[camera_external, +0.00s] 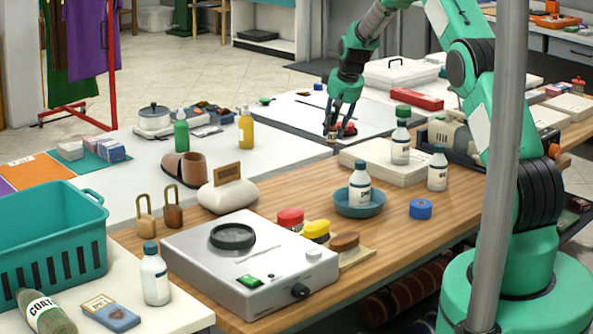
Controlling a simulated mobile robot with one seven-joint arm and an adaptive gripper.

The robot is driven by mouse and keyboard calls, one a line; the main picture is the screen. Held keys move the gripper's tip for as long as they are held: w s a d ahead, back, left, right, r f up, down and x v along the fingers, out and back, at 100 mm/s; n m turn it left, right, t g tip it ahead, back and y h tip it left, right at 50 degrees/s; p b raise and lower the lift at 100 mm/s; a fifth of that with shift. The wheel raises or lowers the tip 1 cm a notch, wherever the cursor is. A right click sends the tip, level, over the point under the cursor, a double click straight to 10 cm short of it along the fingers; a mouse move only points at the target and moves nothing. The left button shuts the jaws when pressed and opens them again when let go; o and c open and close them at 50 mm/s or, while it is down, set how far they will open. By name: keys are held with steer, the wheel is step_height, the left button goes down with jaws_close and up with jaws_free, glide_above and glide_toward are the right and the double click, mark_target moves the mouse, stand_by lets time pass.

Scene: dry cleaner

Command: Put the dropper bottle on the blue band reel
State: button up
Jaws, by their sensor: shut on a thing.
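My gripper (340,122) points down over the far end of the wooden counter, beside the white table. It is shut on a small brownish thing (332,136), which looks like the dropper bottle; the fingers hide most of it. I cannot tell whether it touches the surface below. The blue band reel (421,209) lies flat on the wooden counter, nearer the camera and to the right of my gripper. Nothing is on top of it.
A teal bowl (374,209) with a white bottle (360,186) in it stands left of the reel. Another white bottle (437,170) stands behind the reel. A pale flat box (378,165) bearing a green-capped bottle (400,136) lies between gripper and reel. A red thing (349,128) is beside my fingers.

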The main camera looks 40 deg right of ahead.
steer(key=s+a+r+m, duration=0.1)
steer(key=s+r, duration=0.1)
steer(key=s, duration=1.1)
steer(key=s+a+r, duration=0.1)
steer(key=s+a, duration=0.1)
steer(key=s, duration=1)
steer(key=s+a+f, duration=0.1)
steer(key=s+a, duration=0.1)
steer(key=s, duration=0.6)
steer(key=s+a+f+m, duration=0.1)
steer(key=s+a+f, duration=0.1)
steer(key=s, duration=0.6)
steer(key=s+a+f+h, duration=0.1)
steer(key=s+a, duration=0.3)
steer(key=s, duration=0.4)
steer(key=shift+s+f, duration=0.25)
steer(key=shift+s, duration=0.1)
steer(key=b, duration=0.1)
glide_above(423, 204)
steer(key=shift+f, duration=0.75)
steer(key=shift+f+b, duration=0.75)
steer(key=shift+f, duration=1)
